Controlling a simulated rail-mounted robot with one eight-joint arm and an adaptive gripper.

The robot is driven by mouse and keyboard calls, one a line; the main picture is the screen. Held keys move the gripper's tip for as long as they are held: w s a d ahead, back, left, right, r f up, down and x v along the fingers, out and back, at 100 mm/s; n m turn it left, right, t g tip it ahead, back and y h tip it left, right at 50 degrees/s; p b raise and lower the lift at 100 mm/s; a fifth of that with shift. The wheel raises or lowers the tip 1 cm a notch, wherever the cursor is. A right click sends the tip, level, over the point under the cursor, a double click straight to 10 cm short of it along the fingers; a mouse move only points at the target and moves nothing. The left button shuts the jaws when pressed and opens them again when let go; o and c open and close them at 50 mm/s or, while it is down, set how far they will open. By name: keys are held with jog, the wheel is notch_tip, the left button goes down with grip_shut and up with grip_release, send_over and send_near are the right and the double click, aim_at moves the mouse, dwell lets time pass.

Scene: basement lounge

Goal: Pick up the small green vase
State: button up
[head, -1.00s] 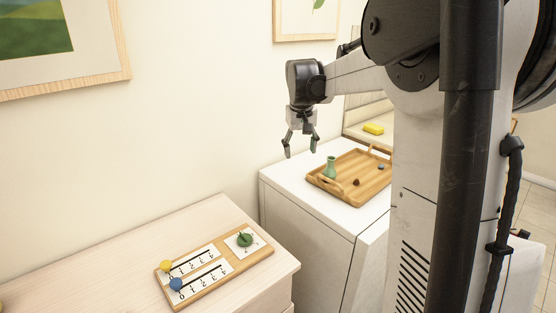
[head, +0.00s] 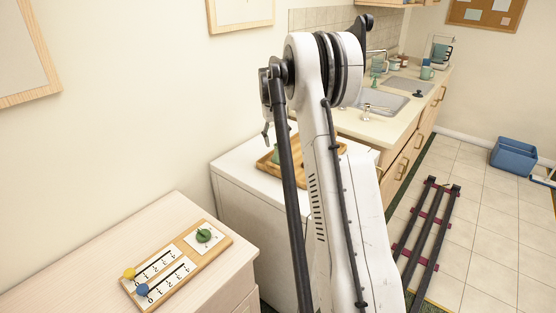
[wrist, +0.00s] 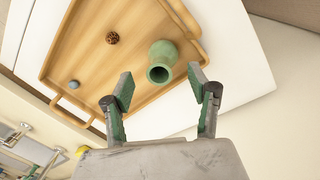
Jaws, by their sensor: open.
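The small green vase (wrist: 163,62) stands on a wooden tray (wrist: 84,62) in the wrist view, with its round dark mouth facing the camera. My gripper (wrist: 160,84) is open and empty. Its two green-padded fingers are spread on either side of the vase's mouth in the picture, and neither visibly touches it. In the head view my arm hides much of the tray (head: 264,166). Only a sliver of the vase (head: 275,155) shows there, and one finger of my gripper (head: 266,132) shows above the tray.
A brown pinecone-like item (wrist: 112,38) and a small blue item (wrist: 74,85) lie on the tray. The tray rests on a white cabinet (head: 232,170). A wooden dresser with a slider board (head: 215,250) is at front left. A sink counter (head: 350,122) stands behind.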

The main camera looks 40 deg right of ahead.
aim_at(278, 158)
jog(key=f, duration=0.5)
jog(key=shift+d, duration=0.25)
jog(key=shift+w+d+f+p, duration=0.1)
jog(key=shift+w+f+p, duration=0.05)
jog(key=shift+f, duration=1.15)
jog(key=shift+w+d+f+p, duration=0.1)
jog(key=shift+f+p, duration=0.05)
jog(key=shift+f, duration=1.15)
jog(key=shift+c, duration=0.3)
jog(key=c, duration=0.9)
jog(key=shift+c, duration=0.2)
jog(key=shift+r, duration=0.15)
